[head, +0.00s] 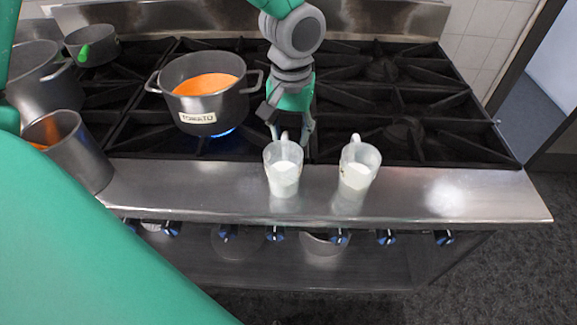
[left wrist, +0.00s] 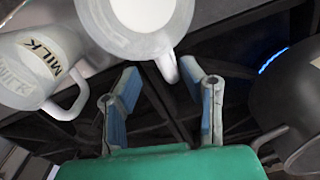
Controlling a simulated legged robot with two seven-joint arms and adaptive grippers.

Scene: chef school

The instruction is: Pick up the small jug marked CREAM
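Two small whitish, see-through jugs with white contents stand upright on the steel front ledge of the stove. The left jug (head: 284,172) has its handle turned toward my left gripper (head: 291,134); no label on it is readable. In the left wrist view this jug (left wrist: 135,40) is at top centre, its handle between the fingertips. The right jug (head: 358,172) shows in the left wrist view as the jug marked MILK (left wrist: 22,80). My left gripper (left wrist: 160,70) is open, its fingers apart and holding nothing. My right gripper is not in view.
A pot marked TOMATO (head: 203,112) with orange contents sits over a blue flame, left of my left gripper. It also shows in the left wrist view (left wrist: 280,105). More pots (head: 72,150) stand at the left. The ledge (head: 450,195) is clear right of the jugs.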

